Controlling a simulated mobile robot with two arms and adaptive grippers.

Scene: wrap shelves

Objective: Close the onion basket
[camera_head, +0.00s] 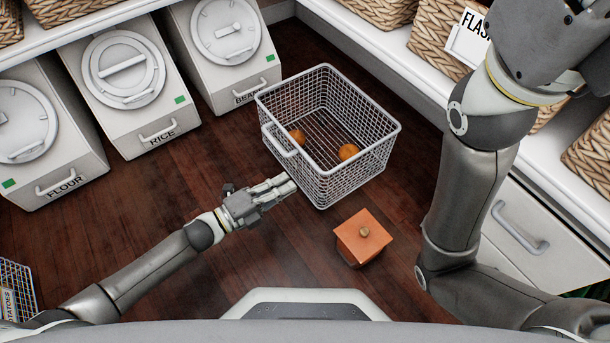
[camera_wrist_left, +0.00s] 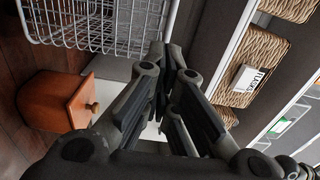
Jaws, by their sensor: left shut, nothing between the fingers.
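The onion basket (camera_head: 352,180) is a white wire basket with a handle (camera_head: 279,140) on its left side. A few orange-brown onions (camera_head: 348,152) lie inside. It stands out over the dark floor in the head view, and part of it shows at the top left of the left wrist view (camera_wrist_left: 100,38). My left gripper (camera_head: 286,184) is shut and empty beside the basket's lower left side, below the handle. I cannot tell whether it touches the wire. Its closed fingers also show in the left wrist view (camera_wrist_left: 166,62). My right arm rises at the right, its gripper out of view.
An orange box with a knob (camera_head: 363,237) stands on the floor just below the basket. White bins for flour (camera_head: 60,165), rice (camera_head: 140,130) and beans (camera_head: 240,80) line the left. White shelving with wicker baskets (camera_head: 436,30) runs along the right. Bare floor lies left of the basket.

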